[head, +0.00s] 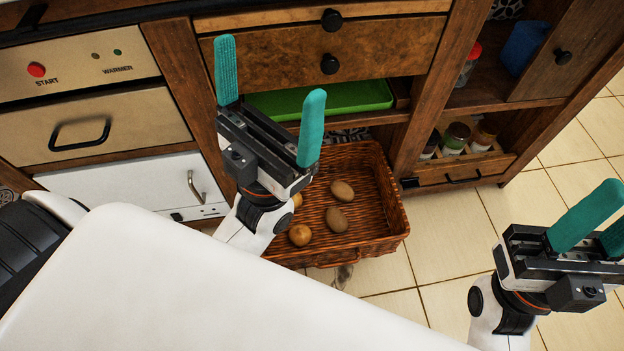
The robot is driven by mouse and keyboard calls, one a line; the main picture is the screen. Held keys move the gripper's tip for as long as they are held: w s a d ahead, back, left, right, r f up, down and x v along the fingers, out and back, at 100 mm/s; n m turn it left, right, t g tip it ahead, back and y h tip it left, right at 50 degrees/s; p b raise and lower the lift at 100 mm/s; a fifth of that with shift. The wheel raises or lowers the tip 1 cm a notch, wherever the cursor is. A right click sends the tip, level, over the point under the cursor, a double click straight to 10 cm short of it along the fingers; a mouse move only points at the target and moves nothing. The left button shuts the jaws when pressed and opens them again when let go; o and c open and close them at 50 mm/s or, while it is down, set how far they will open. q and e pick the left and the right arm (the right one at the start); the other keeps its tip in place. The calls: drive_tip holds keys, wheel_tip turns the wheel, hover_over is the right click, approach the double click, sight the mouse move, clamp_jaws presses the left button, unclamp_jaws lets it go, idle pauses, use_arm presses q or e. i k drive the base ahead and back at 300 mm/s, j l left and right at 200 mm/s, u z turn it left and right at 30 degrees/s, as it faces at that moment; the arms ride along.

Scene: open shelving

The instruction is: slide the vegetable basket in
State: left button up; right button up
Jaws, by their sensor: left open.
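The wicker vegetable basket (385,205) stands pulled out from the lower opening of the wooden cabinet. Several brown potatoes (337,219) lie in it. My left gripper (268,105) is open and empty, with its teal fingers spread wide. In the picture it covers the basket's left part; I cannot tell whether it touches the basket. My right gripper (600,222) is at the right edge, well apart from the basket. Its fingers are partly cut off and overlap in view, so its opening is unclear.
A green tray (345,97) sits on the shelf above the basket. Wooden drawers (385,45) are above that. A spice rack with jars (457,137) is at the right. A white drawer (120,186) is at the left. Tiled floor (450,235) lies clear to the right.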

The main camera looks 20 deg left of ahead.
sight(368, 234)
drive_tip(key=k+j+u, duration=0.1)
drive_tip(key=k+j, duration=0.2)
drive_tip(key=k, duration=0.2)
drive_tip(key=l+u, duration=0.2)
drive_tip(key=u, duration=0.3)
drive_tip(key=l+u, duration=0.2)
drive_tip(key=u, duration=0.25)
drive_tip(key=i+l, duration=0.05)
